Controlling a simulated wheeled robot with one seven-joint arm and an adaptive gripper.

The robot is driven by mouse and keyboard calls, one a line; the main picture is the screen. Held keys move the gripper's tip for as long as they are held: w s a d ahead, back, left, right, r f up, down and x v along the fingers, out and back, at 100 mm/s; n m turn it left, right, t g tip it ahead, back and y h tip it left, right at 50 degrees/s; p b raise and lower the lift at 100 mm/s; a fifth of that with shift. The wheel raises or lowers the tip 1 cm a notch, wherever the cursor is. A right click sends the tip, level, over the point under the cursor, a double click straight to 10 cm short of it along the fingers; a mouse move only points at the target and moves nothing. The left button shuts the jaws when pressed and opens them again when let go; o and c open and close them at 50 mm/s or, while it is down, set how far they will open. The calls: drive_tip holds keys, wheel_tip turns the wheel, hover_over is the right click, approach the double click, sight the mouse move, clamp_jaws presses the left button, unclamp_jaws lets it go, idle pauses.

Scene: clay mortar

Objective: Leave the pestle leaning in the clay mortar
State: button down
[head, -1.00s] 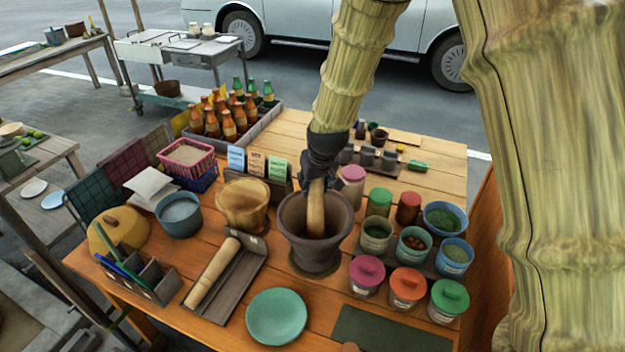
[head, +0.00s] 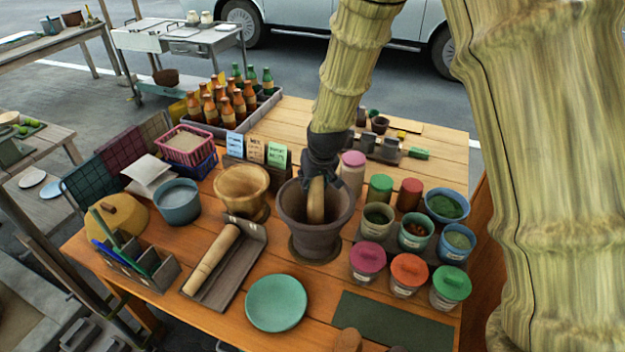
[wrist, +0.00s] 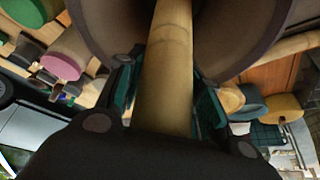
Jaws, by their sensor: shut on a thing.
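The clay mortar (head: 316,232) is a dark brown bowl on a foot, upright near the middle of the wooden table. A light wooden pestle (head: 316,204) stands in it, nearly upright, its lower end inside the bowl. My gripper (head: 320,172) is above the mortar's mouth and shut on the upper part of the pestle. In the wrist view the pestle (wrist: 168,75) runs between the fingers into the mortar (wrist: 235,40). Whether the pestle's tip touches the mortar's floor is hidden.
A wooden bowl (head: 243,190) stands left of the mortar, and a tray with a rolling pin (head: 212,259) lies front left. Lidded jars (head: 408,271) crowd the right side. A green plate (head: 276,303) lies in front. Bottles (head: 226,103) stand at the back left.

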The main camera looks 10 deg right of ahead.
drive_tip(key=c, duration=0.9)
unclamp_jaws()
drive_tip(key=v, duration=1.2)
drive_tip(key=shift+a, duration=0.1)
